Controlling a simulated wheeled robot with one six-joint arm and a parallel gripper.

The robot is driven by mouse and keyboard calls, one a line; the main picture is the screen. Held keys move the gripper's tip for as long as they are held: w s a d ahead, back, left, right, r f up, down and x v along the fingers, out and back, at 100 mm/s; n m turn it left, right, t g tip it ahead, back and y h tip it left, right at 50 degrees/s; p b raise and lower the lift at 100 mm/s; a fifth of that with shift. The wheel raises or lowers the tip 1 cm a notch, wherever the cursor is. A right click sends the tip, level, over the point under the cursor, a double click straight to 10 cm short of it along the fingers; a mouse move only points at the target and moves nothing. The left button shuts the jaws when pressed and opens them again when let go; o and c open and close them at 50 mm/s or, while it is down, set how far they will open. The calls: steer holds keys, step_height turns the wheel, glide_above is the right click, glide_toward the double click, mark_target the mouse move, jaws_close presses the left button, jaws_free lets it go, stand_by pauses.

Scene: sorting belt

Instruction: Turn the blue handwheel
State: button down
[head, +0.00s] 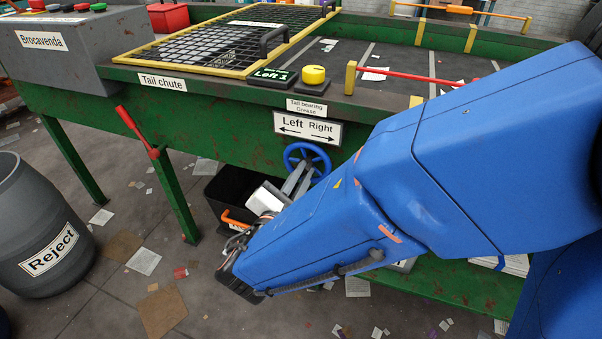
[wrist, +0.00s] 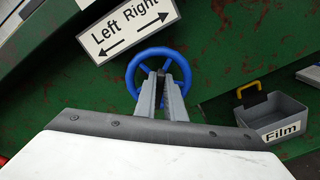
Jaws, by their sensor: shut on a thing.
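The blue handwheel (head: 322,157) is mounted on the green side of the belt frame, below the white "Left Right" arrow sign (head: 307,128). It also shows in the wrist view (wrist: 133,78), with its rim standing around my fingers. My gripper (head: 300,181) reaches up to the wheel from below; in the wrist view its two grey fingers (wrist: 161,84) are close together at the middle of the wheel, shut on a part there.
A grey "Reject" barrel (head: 40,215) is at left. A red lever (head: 137,131) sticks out.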

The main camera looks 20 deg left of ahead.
steer(key=shift+d+f+m, duration=0.1)
steer(key=shift+m, duration=1.1)
steer(key=c, duration=1.8)
jaws_free()
steer(key=shift+c, duration=0.2)
steer(key=shift+s, duration=0.1)
steer(key=s+a, duration=0.1)
steer(key=s, duration=1.6)
steer(key=shift+a, duration=0.15)
steer(key=shift+s, duration=0.1)
